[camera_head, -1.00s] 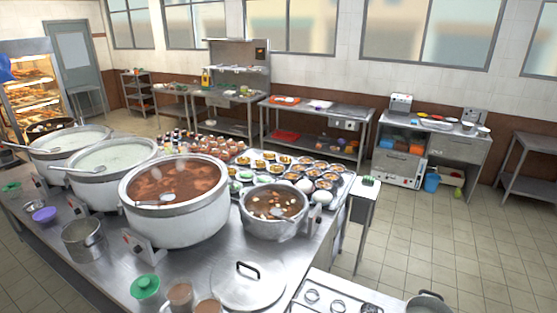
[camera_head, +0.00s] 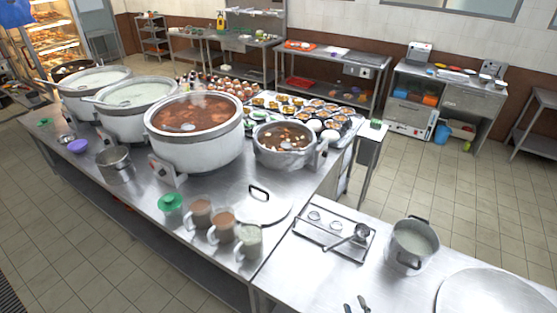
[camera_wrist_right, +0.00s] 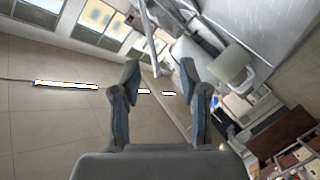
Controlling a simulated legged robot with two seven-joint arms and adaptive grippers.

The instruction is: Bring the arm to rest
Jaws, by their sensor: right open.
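My right gripper (camera_wrist_right: 160,75) is open in the right wrist view, with its two grey-blue fingers apart and nothing between them. Beyond the fingers are a tilted view of the room, windows and bright strip lights. In the camera_head view only two small dark tips of the right gripper (camera_head: 356,303) show at the bottom edge, over the near steel counter (camera_head: 310,280). The rest of that arm is out of the frame. My left gripper is in neither view.
A lidless pot with handles (camera_head: 414,246), a ladle (camera_head: 350,238) on a tray and a round steel disc (camera_head: 490,295) are on the near counter. Large stockpots (camera_head: 195,145), mugs (camera_head: 221,226) and a flat lid (camera_head: 259,205) crowd the long counter.

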